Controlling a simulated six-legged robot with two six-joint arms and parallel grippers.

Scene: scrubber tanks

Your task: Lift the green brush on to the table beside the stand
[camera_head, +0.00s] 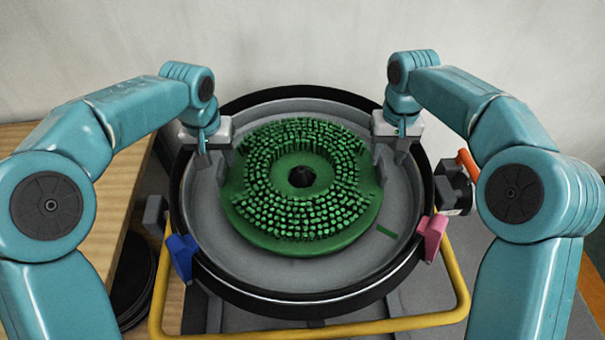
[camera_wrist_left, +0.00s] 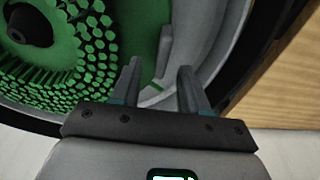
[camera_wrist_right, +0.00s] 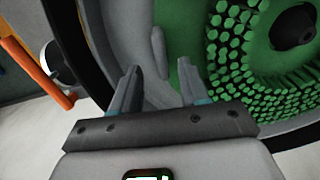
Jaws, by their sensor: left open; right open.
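The round green brush (camera_head: 277,237) lies bristles up in a round grey pan with a black rim (camera_head: 240,270), apparently the stand. My left gripper (camera_head: 214,163) is open at the brush's left edge. My right gripper (camera_head: 390,163) is open at its right edge. The brush also shows in the left wrist view (camera_wrist_left: 85,65) and right wrist view (camera_wrist_right: 190,80). A grey upright tab (camera_wrist_left: 165,50) stands by the brush edge just beyond my left fingertips (camera_wrist_left: 160,75); a similar tab (camera_wrist_right: 158,50) stands beyond my right fingertips (camera_wrist_right: 158,80). I cannot tell whether fingers touch tabs.
A wooden table (camera_head: 60,130) is at the left, with a black round thing (camera_head: 132,285) beside the pan. A yellow bar (camera_head: 400,322) curves round the front. Blue (camera_head: 182,257) and pink (camera_head: 431,236) clips sit on the rim. An orange-handled part (camera_head: 467,163) is at right.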

